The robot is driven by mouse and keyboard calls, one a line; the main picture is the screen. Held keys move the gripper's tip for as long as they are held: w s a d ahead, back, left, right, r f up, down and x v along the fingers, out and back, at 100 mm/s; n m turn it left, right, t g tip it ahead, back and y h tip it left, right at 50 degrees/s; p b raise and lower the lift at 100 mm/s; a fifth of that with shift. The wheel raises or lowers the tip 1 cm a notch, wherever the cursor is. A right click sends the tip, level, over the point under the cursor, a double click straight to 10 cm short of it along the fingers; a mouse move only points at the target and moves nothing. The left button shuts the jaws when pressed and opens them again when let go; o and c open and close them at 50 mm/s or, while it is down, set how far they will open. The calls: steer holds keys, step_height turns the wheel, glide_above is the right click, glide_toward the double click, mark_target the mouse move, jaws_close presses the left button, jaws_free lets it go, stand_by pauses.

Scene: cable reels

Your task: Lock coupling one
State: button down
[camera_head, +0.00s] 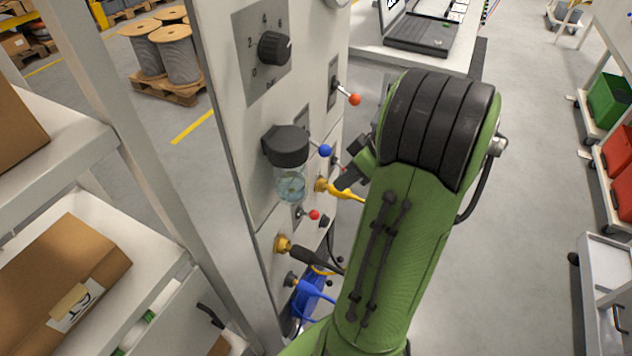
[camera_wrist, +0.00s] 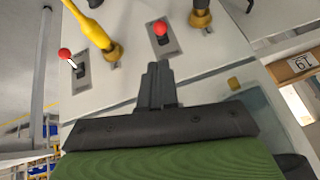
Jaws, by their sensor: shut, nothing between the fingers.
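The tall grey panel (camera_head: 229,125) carries several hose couplings. One has a brass collar (camera_head: 322,185) with a yellow hose; in the wrist view this coupling (camera_wrist: 114,53) is at upper left. Below it are a brass coupling (camera_head: 283,244) with a black hose and a coupling with a blue hose (camera_head: 316,292). A red-knobbed lever (camera_head: 314,215) sits between the yellow and black hoses; it shows in the wrist view (camera_wrist: 160,28) just beyond my fingertips. My gripper (camera_wrist: 156,70) is shut and empty, in front of the panel. No number marks coupling one visibly.
Other levers have a blue knob (camera_head: 325,151) and an orange-red knob (camera_head: 354,99). A black-capped glass bowl (camera_head: 289,165) juts from the panel above the couplings. A shelf with cardboard boxes (camera_head: 66,275) stands at left. Open floor (camera_head: 520,180) lies to the right.

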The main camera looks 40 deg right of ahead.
mark_target(314, 215)
steer(key=b+x, duration=0.3)
steer(key=x, duration=0.7)
steer(key=shift+s+a, duration=0.15)
steer(key=shift+a, duration=0.05)
steer(key=shift+s+d+f+t+b, duration=0.15)
steer(key=shift+s+t+b, duration=0.15)
steer(key=shift+b, duration=0.25)
